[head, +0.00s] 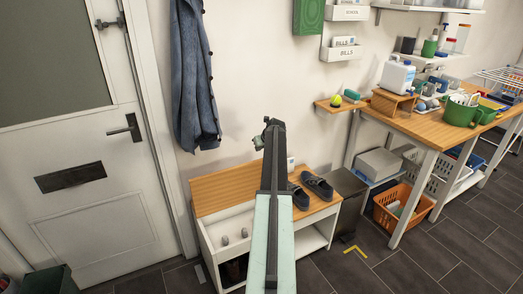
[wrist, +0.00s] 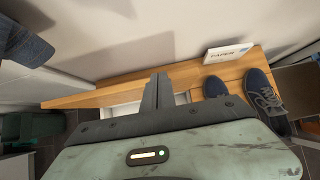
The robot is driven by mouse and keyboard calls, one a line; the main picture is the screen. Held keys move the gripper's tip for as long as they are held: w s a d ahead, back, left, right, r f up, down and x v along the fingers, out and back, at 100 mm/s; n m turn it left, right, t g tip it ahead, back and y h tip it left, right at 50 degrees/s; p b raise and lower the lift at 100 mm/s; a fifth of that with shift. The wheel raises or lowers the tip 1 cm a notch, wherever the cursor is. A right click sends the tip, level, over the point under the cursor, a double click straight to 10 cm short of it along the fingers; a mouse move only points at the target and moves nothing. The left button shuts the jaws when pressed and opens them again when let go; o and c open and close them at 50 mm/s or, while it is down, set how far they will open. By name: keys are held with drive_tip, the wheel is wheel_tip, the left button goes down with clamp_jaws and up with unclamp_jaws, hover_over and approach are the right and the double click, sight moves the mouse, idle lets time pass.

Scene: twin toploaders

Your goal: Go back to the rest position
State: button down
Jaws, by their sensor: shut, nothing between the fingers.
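My arm reaches forward in the middle of the head view, with my gripper (head: 271,124) at its far end, above the wooden shoe bench (head: 215,190). In the wrist view my gripper (wrist: 158,92) shows as two dark fingers pressed together, with nothing between them. The bench top (wrist: 90,98) lies beyond the fingers in that view. The arm hides part of the bench in the head view.
Dark shoes (head: 318,187) sit on the bench's right part. A white door (head: 90,150) and a hanging blue coat (head: 192,80) are left. A workbench (head: 440,130) with an orange basket (head: 398,208) below stands right. Dark floor (head: 440,265) is open at front right.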

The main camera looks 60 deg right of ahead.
drive_tip(key=shift+w+r, duration=0.15)
drive_tip(key=shift+r, duration=0.25)
drive_tip(key=w+a+n+g+y+p, duration=0.1)
drive_tip(key=w+a+n, duration=0.45)
drive_tip(key=a, duration=1.05)
drive_tip(key=w+a+f+n+g+y+p, duration=0.1)
drive_tip(key=w+a+n+y, duration=0.15)
drive_tip(key=a+n, duration=0.95)
drive_tip(key=w+a+n+g+y+p, duration=0.1)
drive_tip(key=w+a+n, duration=0.35)
drive_tip(key=a, duration=1.45)
drive_tip(key=s+a+n+g, duration=0.1)
drive_tip(key=s+a+n, duration=0.3)
drive_tip(key=a, duration=0.7)
drive_tip(key=s+a+n+g+p, duration=0.1)
drive_tip(key=s+a+n, duration=0.4)
drive_tip(key=a+n, duration=0.4)
drive_tip(key=s+a+n+g, duration=0.1)
drive_tip(key=s+a+n, duration=0.3)
drive_tip(key=a, duration=1)
drive_tip(key=n, duration=0.3)
drive_tip(key=shift+s+a+r+g+p, duration=0.2)
drive_tip(key=shift+a+g+p, duration=0.05)
drive_tip(key=shift+g+p, duration=0.15)
